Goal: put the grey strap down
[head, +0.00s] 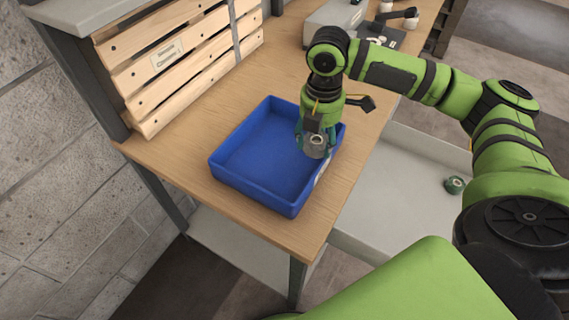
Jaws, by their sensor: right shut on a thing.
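My right gripper (315,142) points down over the right part of the blue tray (247,192). It is shut on the grey strap (316,149), which looks like a small ring-shaped roll with a hole in its top. The strap is over the tray's right side, close to the wall. I cannot tell whether it touches the tray floor. The gripper hides much of the strap and part of the tray's far right corner. The rest of the tray floor looks empty. My left gripper is not in view.
The tray stands on a wooden bench (190,169). Wooden slats (178,60) stand along its left side. A grey box (330,22) and dark tools (396,17) lie at the far end.

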